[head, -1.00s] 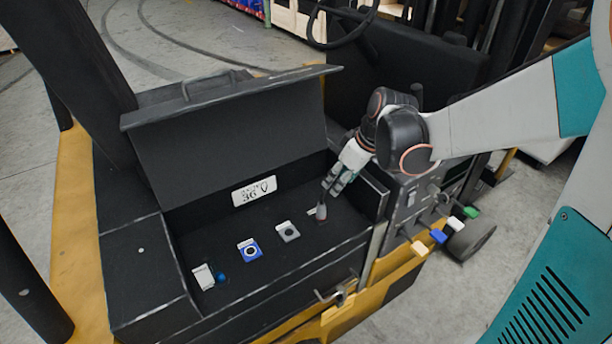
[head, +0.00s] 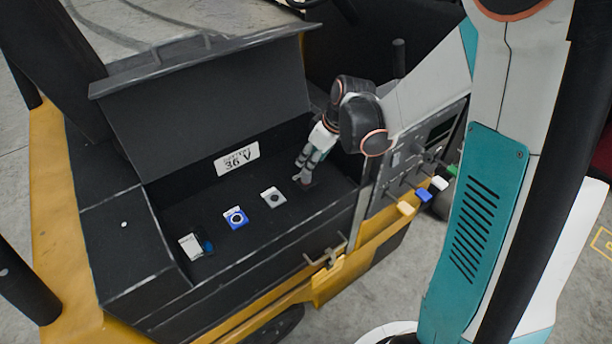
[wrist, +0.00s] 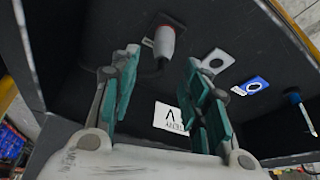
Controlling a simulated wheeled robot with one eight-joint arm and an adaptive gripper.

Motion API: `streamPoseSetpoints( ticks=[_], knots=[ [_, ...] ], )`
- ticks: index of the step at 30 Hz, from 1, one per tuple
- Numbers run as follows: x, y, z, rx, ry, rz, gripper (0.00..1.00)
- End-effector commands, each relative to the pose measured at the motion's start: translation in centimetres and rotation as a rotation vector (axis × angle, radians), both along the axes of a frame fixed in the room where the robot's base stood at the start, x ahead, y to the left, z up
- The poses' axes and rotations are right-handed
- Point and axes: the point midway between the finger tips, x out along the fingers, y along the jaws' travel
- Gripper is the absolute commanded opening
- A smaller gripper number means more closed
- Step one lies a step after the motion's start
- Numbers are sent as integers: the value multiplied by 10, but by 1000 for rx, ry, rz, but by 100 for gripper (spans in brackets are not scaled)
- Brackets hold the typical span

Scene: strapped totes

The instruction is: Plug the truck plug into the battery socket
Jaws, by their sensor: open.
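A grey plug (wrist: 163,42) with a red collar and a dark cable stands at a dark square plate in the wrist view. I cannot tell how deep it sits. My gripper (wrist: 165,95) is open, its teal-padded fingers apart, with the plug beyond the fingertips and nothing between them. In the head view my gripper (head: 303,180) is low in the battery box at the right end of the socket row and largely hides the plug. A grey socket (head: 273,197) and a blue socket (head: 235,218) lie to its left.
A white socket (head: 192,246) with a blue part beside it is at the left end. The raised lid (head: 205,105) stands behind the row, above a 36 V label (head: 237,159). Levers with coloured knobs (head: 423,195) stick out right of the box.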

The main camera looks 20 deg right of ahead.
Motion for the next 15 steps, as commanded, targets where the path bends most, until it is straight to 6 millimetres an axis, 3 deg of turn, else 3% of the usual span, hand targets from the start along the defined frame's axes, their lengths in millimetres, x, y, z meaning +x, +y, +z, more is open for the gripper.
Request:
streamPoseSetpoints(
  ticks=[11, 15],
  knots=[
    [1, 1, -3, 0, 0, 0, 42],
    [4, 4, -16, 0, 0, 1, 42]
  ],
)
